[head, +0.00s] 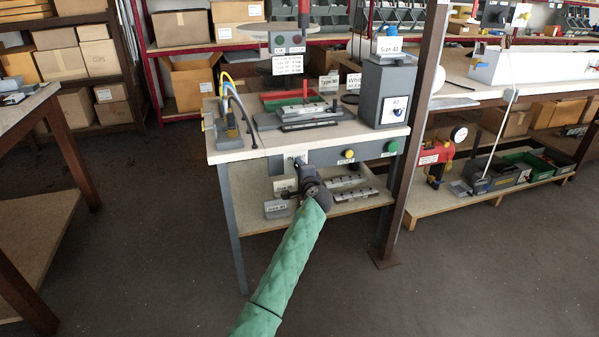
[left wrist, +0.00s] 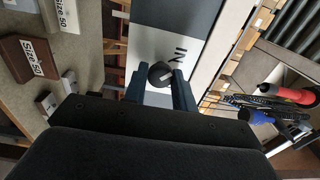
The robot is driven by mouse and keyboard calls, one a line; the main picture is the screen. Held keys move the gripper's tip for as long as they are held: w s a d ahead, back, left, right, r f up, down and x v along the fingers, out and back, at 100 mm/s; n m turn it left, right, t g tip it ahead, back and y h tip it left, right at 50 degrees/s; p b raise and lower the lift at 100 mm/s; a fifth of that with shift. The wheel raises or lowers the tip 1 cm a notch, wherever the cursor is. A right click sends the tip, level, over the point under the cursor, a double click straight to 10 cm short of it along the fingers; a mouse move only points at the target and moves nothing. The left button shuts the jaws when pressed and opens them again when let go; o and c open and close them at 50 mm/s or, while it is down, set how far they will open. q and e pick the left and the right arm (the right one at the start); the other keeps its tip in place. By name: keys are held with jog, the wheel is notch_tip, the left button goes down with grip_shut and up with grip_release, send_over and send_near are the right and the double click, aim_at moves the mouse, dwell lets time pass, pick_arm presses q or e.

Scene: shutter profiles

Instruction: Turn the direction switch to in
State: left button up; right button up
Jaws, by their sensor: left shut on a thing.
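The direction switch shows in the left wrist view as a round black knob (left wrist: 158,72) on a white plate (left wrist: 151,50) marked "IN". A small pale mark shows on the knob; I cannot tell for sure which way it is set. My left gripper (left wrist: 160,82) has one dark blue finger on each side of the knob and is shut on it. In the head view my left gripper (head: 303,170) is at the left part of the workbench's grey front panel (head: 325,157) and hides the switch. My right gripper is in neither view.
A yellow button (head: 349,154) and a green button (head: 392,146) sit on the same panel, to the right. A lower shelf (head: 349,199) with metal profiles lies below my gripper. A brown post (head: 411,130) stands at the right. The floor in front is clear.

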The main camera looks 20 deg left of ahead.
pick_arm(q)
jog(key=shift+f, duration=0.1)
dwell(0.3)
jog(key=o, duration=1)
jog(key=shift+s, duration=0.1)
jog(key=v, duration=0.7)
jog(key=shift+s+d, duration=0.2)
jog(key=shift+s, duration=0.05)
